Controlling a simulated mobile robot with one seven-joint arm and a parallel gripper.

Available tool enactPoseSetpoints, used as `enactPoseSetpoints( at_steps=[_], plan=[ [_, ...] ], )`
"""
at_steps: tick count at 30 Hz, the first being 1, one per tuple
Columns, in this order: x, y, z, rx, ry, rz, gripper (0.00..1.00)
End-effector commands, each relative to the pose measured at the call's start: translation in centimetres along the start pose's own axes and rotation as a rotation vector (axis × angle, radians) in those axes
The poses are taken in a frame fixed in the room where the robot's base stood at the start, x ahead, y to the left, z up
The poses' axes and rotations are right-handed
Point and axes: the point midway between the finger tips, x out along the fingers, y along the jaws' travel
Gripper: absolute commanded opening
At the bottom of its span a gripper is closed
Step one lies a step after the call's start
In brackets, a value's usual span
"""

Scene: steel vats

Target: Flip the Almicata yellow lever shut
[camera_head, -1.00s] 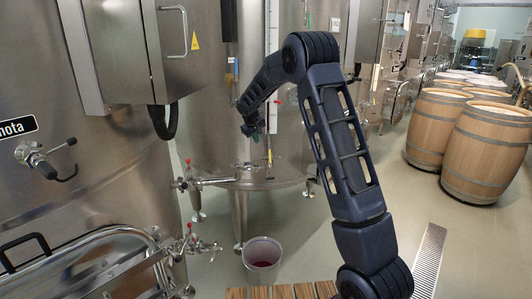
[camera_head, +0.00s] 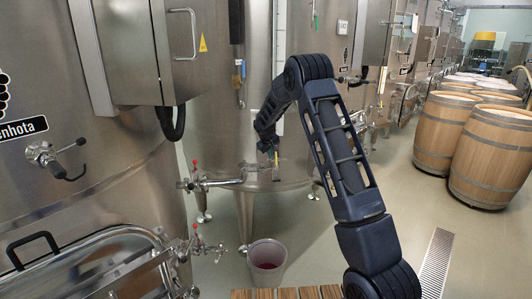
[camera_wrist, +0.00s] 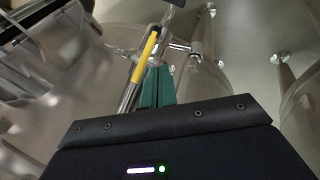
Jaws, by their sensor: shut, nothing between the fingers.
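The yellow lever (camera_wrist: 145,58) shows in the wrist view as a slanted yellow handle on a steel valve fitting. It lies just up and left of my green fingertips, and I cannot tell whether they touch it. In the head view the lever (camera_head: 276,159) is a small yellow strip at the front of the middle steel vat. My gripper (camera_head: 267,147) is right beside it there, at the end of my bent arm. In the wrist view my gripper (camera_wrist: 157,82) has its fingers together, with nothing between them. No Almicata label is readable.
A bucket (camera_head: 267,258) with dark red contents stands on the floor below. Wooden barrels (camera_head: 485,150) stand at the right. The floor between is clear.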

Motion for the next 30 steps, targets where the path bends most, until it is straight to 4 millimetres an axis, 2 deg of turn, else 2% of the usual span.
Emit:
enactPoseSetpoints(
  at_steps=[6,30],
  plan=[
    [0.6,0.9,0.2,-0.001,0.0,-0.001,0.0],
    [0.7,1.5,0.4,0.057,0.012,-0.04,0.0]
  ],
)
